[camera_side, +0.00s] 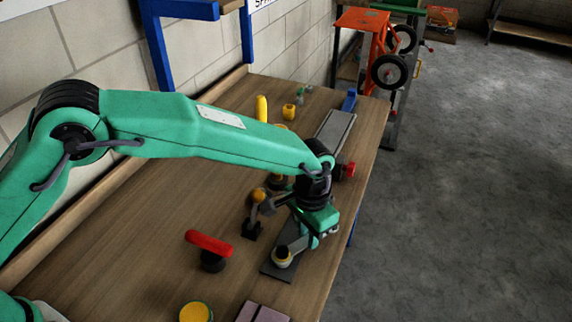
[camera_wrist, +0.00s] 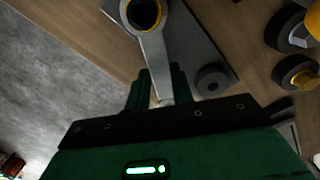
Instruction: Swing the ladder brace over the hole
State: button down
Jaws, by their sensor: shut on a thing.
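The ladder brace is a grey bar. In the wrist view the brace (camera_wrist: 155,55) runs from a round pivot with a yellow ring (camera_wrist: 145,12) down to my gripper (camera_wrist: 158,92), whose green fingers are shut on its free end. In the side view my gripper (camera_side: 312,236) is low over a dark base plate (camera_side: 272,271), and the brace (camera_side: 299,245) partly shows beside it. The plate (camera_wrist: 196,38) also shows in the wrist view. A round dark grey piece with a darker centre (camera_wrist: 214,80) sits on it, right of the brace and apart from it; I cannot tell if this is the hole.
A red-handled black knob (camera_side: 210,248) and a yellow-topped piece (camera_side: 196,312) stand on the wooden bench to the left. A jointed piece with an orange ball (camera_side: 258,196) is close left of my gripper. The bench's right edge is near. Bare wood lies at the left.

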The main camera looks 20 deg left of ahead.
jog(key=shift+a, duration=0.1)
jog(key=shift+w+a+n, duration=0.2)
jog(key=shift+a+n, duration=0.2)
jog(key=shift+n, duration=0.4)
jog(key=shift+w+a+n, duration=0.2)
jog(key=shift+a+n, duration=0.15)
jog(key=shift+n, duration=0.45)
jog(key=shift+w+a+n, duration=0.1)
jog(key=shift+a+n, duration=0.4)
jog(key=shift+n, duration=0.35)
jog(key=shift+w+a+n, duration=0.1)
jog(key=shift+a+n, duration=0.35)
jog(key=shift+n, duration=0.4)
jog(key=c, duration=1.2)
grip_release()
jog(key=shift+s, duration=0.1)
notch_tip(320, 180, up, 8)
